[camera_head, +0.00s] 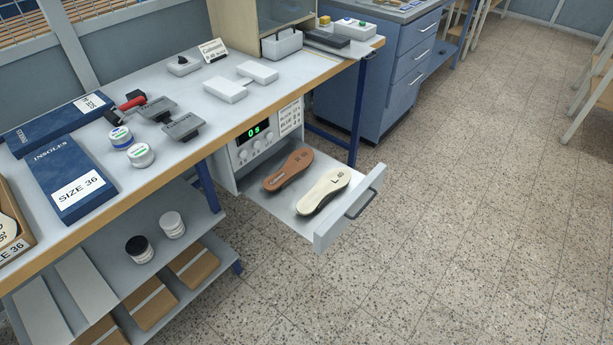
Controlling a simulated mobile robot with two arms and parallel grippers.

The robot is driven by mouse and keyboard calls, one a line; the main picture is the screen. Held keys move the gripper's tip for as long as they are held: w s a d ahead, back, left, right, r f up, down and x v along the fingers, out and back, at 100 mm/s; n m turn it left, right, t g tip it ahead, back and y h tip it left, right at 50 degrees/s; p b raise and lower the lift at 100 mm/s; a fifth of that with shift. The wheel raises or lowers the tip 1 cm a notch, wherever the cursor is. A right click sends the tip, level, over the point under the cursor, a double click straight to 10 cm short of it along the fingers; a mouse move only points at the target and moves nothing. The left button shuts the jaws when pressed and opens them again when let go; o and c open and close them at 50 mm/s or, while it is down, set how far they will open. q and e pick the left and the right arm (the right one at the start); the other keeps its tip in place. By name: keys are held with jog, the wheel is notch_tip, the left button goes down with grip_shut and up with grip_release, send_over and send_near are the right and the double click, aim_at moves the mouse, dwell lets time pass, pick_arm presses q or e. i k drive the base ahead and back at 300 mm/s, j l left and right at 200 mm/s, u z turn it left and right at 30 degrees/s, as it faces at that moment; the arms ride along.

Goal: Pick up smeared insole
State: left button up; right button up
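Two insoles lie side by side in the pulled-out drawer (283,212) under the workbench. The brown insole (284,172) is on the left and has small dark marks near its far end. At this size I cannot tell whether either marking is smeared. Neither of my grippers shows in the head view.
The workbench (225,118) carries a blue insole box (70,170), jars (140,155), grey stamps (183,126) and white blocks (225,90). A unit with a green display (254,131) sits behind the drawer. The speckled floor (450,220) to the right is clear.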

aim_at(333, 180)
jog(key=i+l+u, duration=0.1)
jog(key=u, duration=0.35)
jog(key=l+u, duration=0.2)
jog(key=u, duration=0.3)
jog(key=i+l+u, duration=0.1)
jog(key=u, duration=0.35)
jog(key=l+u, duration=0.3)
jog(key=u, duration=0.2)
jog(key=l+u, duration=0.2)
jog(key=u, duration=0.25)
